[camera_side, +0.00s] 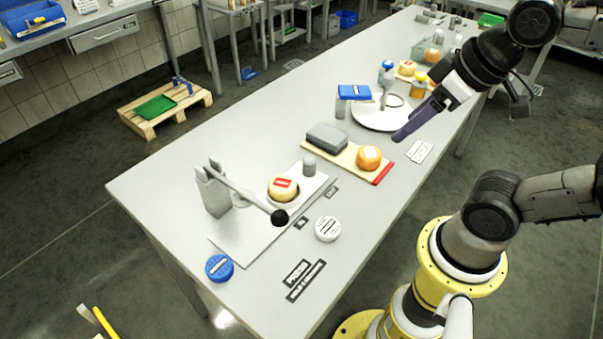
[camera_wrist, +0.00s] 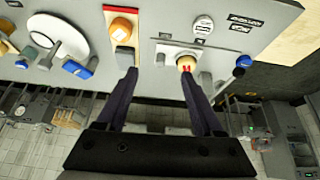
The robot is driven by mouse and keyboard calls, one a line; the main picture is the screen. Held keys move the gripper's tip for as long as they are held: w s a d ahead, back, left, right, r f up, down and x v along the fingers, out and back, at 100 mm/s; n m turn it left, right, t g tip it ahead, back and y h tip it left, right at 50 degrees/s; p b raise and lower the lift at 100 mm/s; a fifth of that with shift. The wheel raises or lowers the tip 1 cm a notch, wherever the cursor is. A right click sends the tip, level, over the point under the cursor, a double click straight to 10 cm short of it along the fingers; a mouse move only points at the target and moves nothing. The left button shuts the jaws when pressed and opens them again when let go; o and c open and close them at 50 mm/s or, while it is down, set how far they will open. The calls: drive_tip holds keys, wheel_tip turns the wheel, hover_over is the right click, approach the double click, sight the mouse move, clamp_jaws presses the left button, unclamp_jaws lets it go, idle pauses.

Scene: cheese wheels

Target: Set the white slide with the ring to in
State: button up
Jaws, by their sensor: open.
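A round cheese wheel with a red label (camera_side: 283,188) sits within a white ring-like rim (camera_side: 270,200) on a pale base plate (camera_side: 238,243). This rim looks like the ring of the white slide; the slide's body and its position are hard to tell. A grey stand (camera_side: 212,192) with a black-knobbed lever (camera_side: 279,217) rises beside it. The cheese (camera_wrist: 186,63) also shows in the wrist view, beyond the right finger. My gripper (camera_side: 400,134) has dark purple fingers. It is open, empty and raised above the table, right of the slide area. Its open fingers also show in the wrist view (camera_wrist: 158,75).
A wooden board with a red end (camera_side: 383,172) holds a grey block (camera_side: 327,137) and an orange cheese (camera_side: 368,158). A white round plate (camera_side: 372,120) lies behind.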

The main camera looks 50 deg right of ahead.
drive_tip(key=w+r+g, duration=0.1)
drive_tip(key=w+r, duration=0.2)
drive_tip(key=w, duration=0.4)
drive_tip(key=n+g, duration=0.2)
drive_tip(key=g, duration=0.3)
hover_over(309, 159)
wheel_tip(309, 159, down, 9)
wheel_tip(309, 159, down, 14)
drive_tip(key=shift+r, duration=0.1)
clamp_jaws()
idle(0.6)
